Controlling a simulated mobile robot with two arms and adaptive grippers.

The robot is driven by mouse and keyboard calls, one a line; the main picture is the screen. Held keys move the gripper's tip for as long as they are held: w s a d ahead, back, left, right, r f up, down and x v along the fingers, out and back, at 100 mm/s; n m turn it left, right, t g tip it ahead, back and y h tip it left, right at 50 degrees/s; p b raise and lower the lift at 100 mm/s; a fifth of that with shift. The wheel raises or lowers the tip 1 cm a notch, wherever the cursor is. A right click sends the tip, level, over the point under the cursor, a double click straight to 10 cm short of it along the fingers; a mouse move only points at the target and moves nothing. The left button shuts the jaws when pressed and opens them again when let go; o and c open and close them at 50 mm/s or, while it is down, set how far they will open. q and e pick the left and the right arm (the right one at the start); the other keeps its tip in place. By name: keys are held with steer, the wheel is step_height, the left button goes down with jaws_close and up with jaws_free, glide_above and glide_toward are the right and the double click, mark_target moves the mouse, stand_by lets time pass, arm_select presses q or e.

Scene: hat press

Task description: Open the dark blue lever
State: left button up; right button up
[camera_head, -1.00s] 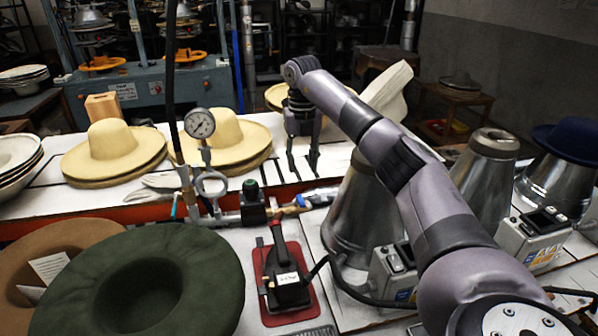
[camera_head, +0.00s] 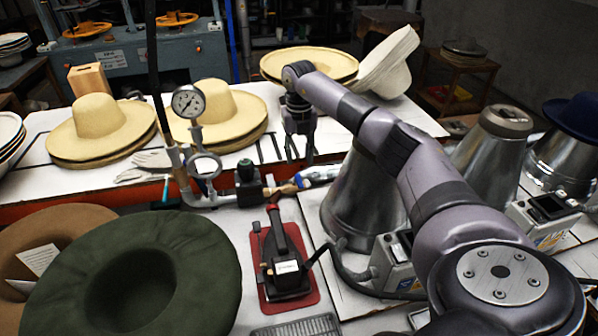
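A small dark blue lever (camera_head: 299,180) sits on the pipe fitting in the middle of the head view, by a brass part and right of a black valve knob. It is small, and its exact angle is hard to tell. My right gripper (camera_head: 301,157) hangs fingers down above and behind the lever, over the white table. Its two fingers are apart with nothing between them, and it appears clear of the lever. My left gripper is not in view.
A pressure gauge (camera_head: 188,101) stands on the pipe to the left. A black device on a red base (camera_head: 315,297) lies in front. Metal cones (camera_head: 352,215) stand to the right. Straw hats (camera_head: 100,122) lie behind, and a dark green hat (camera_head: 200,262) lies front left.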

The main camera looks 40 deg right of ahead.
mark_target(299, 180)
step_height(299, 180, down, 8)
steer(key=shift+r+p, duration=0.25)
steer(key=shift+p, duration=0.3)
steer(key=shift+c, duration=0.4)
jaws_close()
